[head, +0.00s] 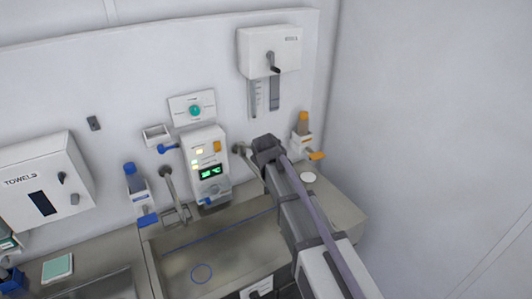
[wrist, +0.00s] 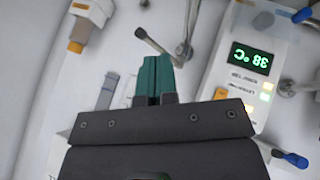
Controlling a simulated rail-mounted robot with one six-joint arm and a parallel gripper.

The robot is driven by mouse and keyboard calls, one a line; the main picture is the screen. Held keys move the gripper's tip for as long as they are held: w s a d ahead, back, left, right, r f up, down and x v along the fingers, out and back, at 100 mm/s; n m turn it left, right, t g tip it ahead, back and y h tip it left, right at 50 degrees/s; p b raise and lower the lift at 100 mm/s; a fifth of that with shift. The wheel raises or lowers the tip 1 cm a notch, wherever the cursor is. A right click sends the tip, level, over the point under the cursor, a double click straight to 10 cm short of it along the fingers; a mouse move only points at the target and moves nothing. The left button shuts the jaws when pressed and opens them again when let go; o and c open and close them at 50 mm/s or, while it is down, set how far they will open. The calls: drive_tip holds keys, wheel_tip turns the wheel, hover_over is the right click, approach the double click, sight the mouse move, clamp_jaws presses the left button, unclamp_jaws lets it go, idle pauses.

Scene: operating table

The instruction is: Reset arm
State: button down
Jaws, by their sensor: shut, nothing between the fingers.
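My gripper (wrist: 153,72) shows in the wrist view as two teal fingers pressed together with nothing between them. In the head view my arm reaches from the lower right up toward the wall above the sink, and the fingers are hidden behind its dark wrist. In the wrist view the fingers point toward a metal lever tap with a dark handle end (wrist: 141,33). I cannot tell how far apart they are. The white control panel (head: 205,165) is left of the arm's end. Its green display (wrist: 251,58) reads 38 °C, upside down in the wrist view.
A steel sink (head: 215,262) lies below. An orange-topped dispenser (head: 303,125) stands right of my arm, a blue-topped one (head: 136,180) to the left. A white wall box (head: 270,50) hangs above; a towel box (head: 42,185) is at far left. The right wall is bare.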

drive_tip(key=s+d+f+m+g+b, duration=0.3)
drive_tip(key=s+d+f+b, duration=0.3)
drive_tip(key=s, duration=0.8)
drive_tip(key=s+d+f+m+g+y+b, duration=0.1)
drive_tip(key=s+d+f+m+g+b, duration=0.3)
drive_tip(key=s+f+b, duration=0.6)
drive_tip(key=s+d+f+g, duration=0.1)
drive_tip(key=s+d+f, duration=0.1)
drive_tip(key=s+f, duration=0.2)
drive_tip(key=shift+s+b, duration=0.2)
drive_tip(key=shift+b, duration=0.2)
drive_tip(key=c, duration=1.8)
unclamp_jaws()
drive_tip(key=shift+d+f, duration=0.1)
